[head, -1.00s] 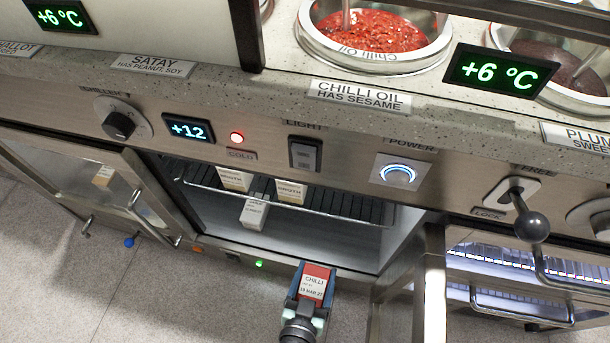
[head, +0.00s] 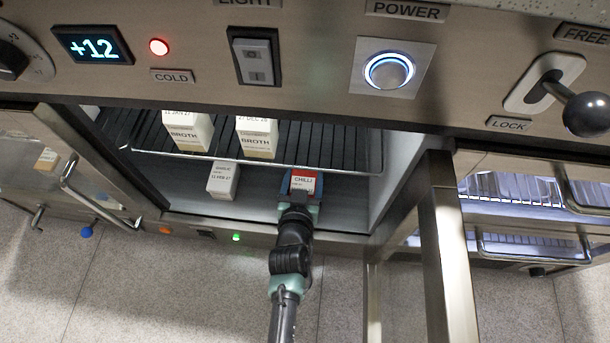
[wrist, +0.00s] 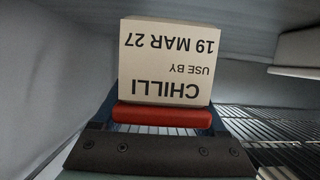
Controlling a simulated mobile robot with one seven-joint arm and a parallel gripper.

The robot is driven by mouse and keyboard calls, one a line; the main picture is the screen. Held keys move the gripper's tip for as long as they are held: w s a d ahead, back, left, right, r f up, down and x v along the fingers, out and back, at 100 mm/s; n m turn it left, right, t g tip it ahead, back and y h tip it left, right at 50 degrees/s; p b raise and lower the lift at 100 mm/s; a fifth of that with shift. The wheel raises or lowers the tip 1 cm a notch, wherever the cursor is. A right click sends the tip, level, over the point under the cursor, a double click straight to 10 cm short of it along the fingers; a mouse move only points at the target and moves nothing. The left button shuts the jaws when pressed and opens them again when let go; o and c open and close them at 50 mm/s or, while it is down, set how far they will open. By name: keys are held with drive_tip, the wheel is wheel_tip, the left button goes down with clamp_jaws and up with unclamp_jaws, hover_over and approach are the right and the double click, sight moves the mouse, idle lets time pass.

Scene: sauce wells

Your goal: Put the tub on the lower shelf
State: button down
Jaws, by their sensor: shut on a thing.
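The lower shelf (head: 262,205) is the cabinet's plain grey floor. I cannot tell whether the tub touches it. The wire shelf (head: 345,150) is above.
A white carton (head: 223,180) stands on the floor left of the tub. Two broth cartons (head: 257,137) stand on the wire shelf. Open doors flank the opening, the left door (head: 85,165) and the right door (head: 440,250). Bare floor shows right of the tub.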

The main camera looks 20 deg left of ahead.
drive_tip(key=w, duration=0.1)
drive_tip(key=w+a, duration=0.1)
drive_tip(key=w, duration=0.1)
drive_tip(key=shift+f+b, duration=1.7)
drive_tip(key=shift+b, duration=0.15)
drive_tip(key=shift+f, duration=0.15)
unclamp_jaws()
drive_tip(key=shift+d, duration=0.1)
drive_tip(key=shift+r, duration=0.2)
drive_tip(key=p+v, duration=0.6)
drive_tip(key=v, duration=0.5)
drive_tip(key=shift+s, duration=0.15)
drive_tip(key=shift+s+d+r+p, duration=0.1)
drive_tip(key=shift+s+d+p, duration=0.05)
drive_tip(key=shift+s+p, duration=0.2)
